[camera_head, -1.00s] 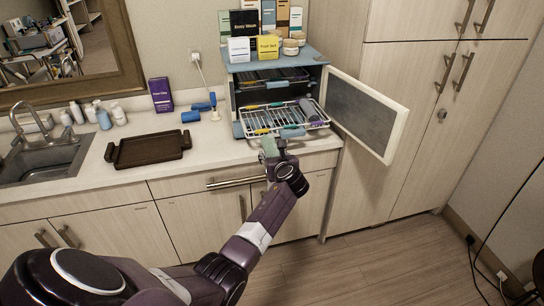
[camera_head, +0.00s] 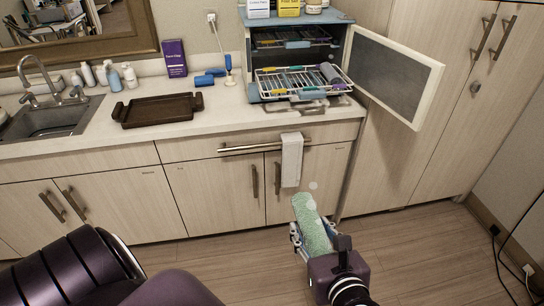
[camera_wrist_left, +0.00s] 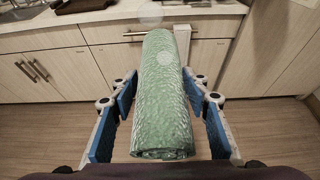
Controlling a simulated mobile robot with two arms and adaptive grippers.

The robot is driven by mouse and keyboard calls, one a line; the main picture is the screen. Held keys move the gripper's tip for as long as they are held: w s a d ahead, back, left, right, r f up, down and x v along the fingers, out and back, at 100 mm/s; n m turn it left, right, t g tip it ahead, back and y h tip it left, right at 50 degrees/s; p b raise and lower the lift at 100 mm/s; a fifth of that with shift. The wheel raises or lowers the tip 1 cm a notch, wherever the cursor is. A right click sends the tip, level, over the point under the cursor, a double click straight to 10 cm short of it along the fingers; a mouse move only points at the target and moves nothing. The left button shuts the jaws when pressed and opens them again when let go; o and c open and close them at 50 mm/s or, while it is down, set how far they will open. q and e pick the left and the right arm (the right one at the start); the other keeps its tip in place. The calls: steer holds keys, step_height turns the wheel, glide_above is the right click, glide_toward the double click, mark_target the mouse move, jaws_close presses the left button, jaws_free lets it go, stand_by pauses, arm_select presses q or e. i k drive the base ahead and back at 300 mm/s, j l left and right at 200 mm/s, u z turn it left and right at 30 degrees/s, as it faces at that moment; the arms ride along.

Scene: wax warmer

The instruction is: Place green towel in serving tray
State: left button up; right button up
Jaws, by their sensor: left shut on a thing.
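The green towel (camera_head: 311,226) is a rolled cylinder held in my left gripper (camera_head: 314,243), in front of the lower cabinets and clear of the counter. In the left wrist view the towel (camera_wrist_left: 163,95) lies lengthwise between the blue finger pads (camera_wrist_left: 165,108), which are shut on it. The serving tray (camera_head: 157,122) is dark brown with raised ends and sits empty on the counter, between the sink and the warmer. Its lower edge also shows at the top of the left wrist view (camera_wrist_left: 85,7). My right gripper is not in view.
The towel warmer (camera_head: 352,35) stands open at the right, with its door (camera_head: 391,72) swung out and a wire rack (camera_head: 300,82) pulled forward. A white cloth (camera_head: 291,160) hangs on the cabinet handle.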

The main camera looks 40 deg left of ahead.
mark_target(147, 112)
steer(key=k+j, duration=0.1)
steer(key=j, duration=1.05)
steer(key=k+j, duration=0.15)
steer(key=j, duration=0.45)
steer(key=k+j, duration=0.1)
steer(key=j, duration=0.45)
steer(key=k+j, duration=0.1)
steer(key=j, duration=1.05)
steer(key=k, duration=0.05)
